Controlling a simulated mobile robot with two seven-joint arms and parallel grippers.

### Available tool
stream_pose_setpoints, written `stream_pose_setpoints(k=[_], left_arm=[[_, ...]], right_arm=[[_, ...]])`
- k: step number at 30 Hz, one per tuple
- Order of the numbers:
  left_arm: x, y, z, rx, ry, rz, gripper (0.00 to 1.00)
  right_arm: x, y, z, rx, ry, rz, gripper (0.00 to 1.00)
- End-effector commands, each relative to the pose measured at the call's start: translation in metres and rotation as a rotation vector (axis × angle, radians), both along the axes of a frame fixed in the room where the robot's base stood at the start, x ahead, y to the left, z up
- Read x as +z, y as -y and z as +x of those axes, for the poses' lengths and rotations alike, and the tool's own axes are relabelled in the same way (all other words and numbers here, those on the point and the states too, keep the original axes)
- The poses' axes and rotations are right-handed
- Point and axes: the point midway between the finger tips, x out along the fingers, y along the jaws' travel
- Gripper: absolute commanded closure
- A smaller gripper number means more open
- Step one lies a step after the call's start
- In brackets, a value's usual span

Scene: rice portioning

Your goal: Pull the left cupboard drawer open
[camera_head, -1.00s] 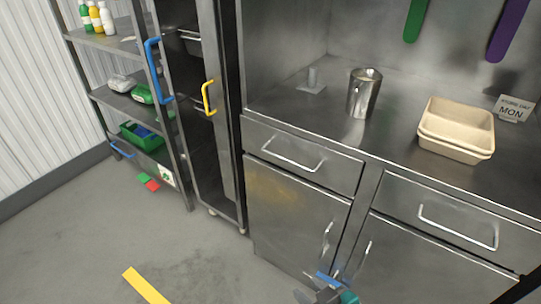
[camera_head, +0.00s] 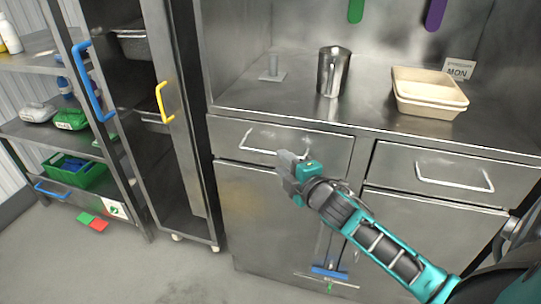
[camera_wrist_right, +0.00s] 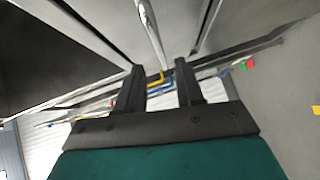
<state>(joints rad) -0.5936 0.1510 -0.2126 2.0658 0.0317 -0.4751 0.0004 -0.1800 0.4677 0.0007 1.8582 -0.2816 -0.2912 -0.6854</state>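The left cupboard drawer (camera_head: 225,139) is shut, its front flush under the steel counter, in the head view. Its silver bar handle (camera_head: 259,150) is partly covered at its right end by my right gripper (camera_head: 287,160). The right gripper is in front of the drawer, its fingertips close to the handle. In the right wrist view, the right gripper's two dark fingers (camera_wrist_right: 160,75) are apart with a gap between them, and a silver bar (camera_wrist_right: 150,35) shows just ahead of that gap. I cannot tell whether it touches anything. My left gripper is not in view.
The right drawer (camera_head: 400,165) is shut. A metal jug (camera_head: 333,72) and beige containers (camera_head: 428,90) stand on the counter. A tall cabinet with a yellow handle (camera_head: 164,102) and shelving with a blue handle (camera_head: 91,85) stand at left.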

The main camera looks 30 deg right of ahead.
Motion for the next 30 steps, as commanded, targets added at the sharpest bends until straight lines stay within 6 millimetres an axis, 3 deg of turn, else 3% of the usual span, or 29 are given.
stream_pose_setpoints(k=[6,12,26,30], left_arm=[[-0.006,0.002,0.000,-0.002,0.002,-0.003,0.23],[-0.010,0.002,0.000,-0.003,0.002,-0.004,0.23],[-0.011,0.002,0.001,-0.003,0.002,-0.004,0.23],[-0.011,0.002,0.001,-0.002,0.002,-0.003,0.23]], right_arm=[[-0.006,0.003,0.038,0.000,0.002,0.001,0.63],[-0.010,0.004,0.060,0.000,-0.001,0.003,0.63],[-0.011,0.004,0.070,0.000,-0.002,0.003,0.63],[-0.011,0.004,0.070,0.000,-0.002,0.003,0.76]])
